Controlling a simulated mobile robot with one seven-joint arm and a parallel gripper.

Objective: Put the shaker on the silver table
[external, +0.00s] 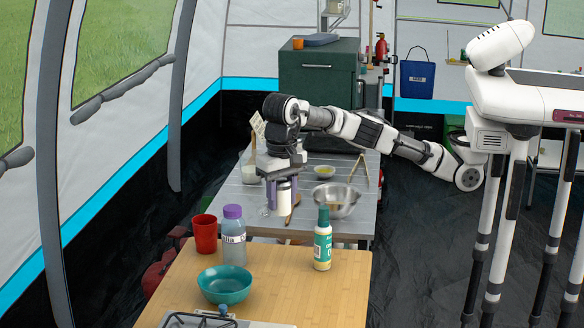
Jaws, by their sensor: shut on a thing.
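My gripper (281,205) points down and is shut on the shaker (284,190), a small light cylinder partly hidden by the fingers. In the picture, the gripper and shaker appear over the near part of the silver table (236,194). I cannot tell how high the shaker is above the tabletop. The silver table is a grey metal surface behind the wooden table.
The wooden table (335,290) in front holds a red cup (205,234), a purple-capped bottle (233,240), a green bottle (322,240) and a teal bowl (225,284). A metal bowl (340,200) stands right of my gripper. The silver table's left side has bare room.

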